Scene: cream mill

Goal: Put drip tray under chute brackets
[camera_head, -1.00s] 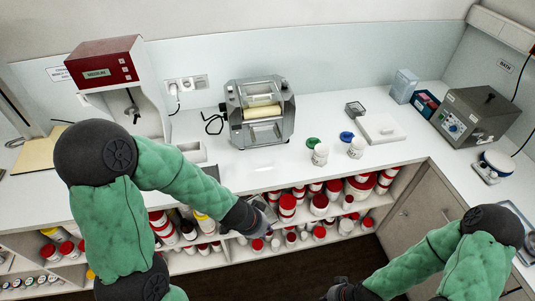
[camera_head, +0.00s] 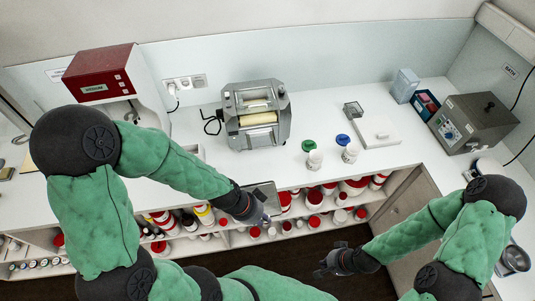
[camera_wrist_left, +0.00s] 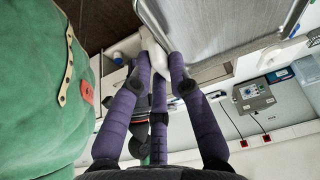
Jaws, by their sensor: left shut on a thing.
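My left gripper (camera_head: 264,214) is shut on the grey metal drip tray (camera_head: 264,194), which it holds in front of the bench's front edge. In the left wrist view the tray (camera_wrist_left: 215,25) fills the top right, with its light rim at the fingertips (camera_wrist_left: 160,58). The grey mill (camera_head: 257,100) with a cream roller stands on the bench, further back than the tray. I cannot make out the chute brackets clearly at this size. My right gripper (camera_head: 334,266) hangs over the dark floor, apart from the bench; its finger opening is too small to tell.
A white jar with a green lid (camera_head: 313,158) and one with a blue lid (camera_head: 349,152) stand right of the mill. The bench (camera_head: 290,170) is clear just in front of the mill. Red-lidded jars (camera_head: 314,222) fill the shelves below. A red-topped machine (camera_head: 106,72) stands left.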

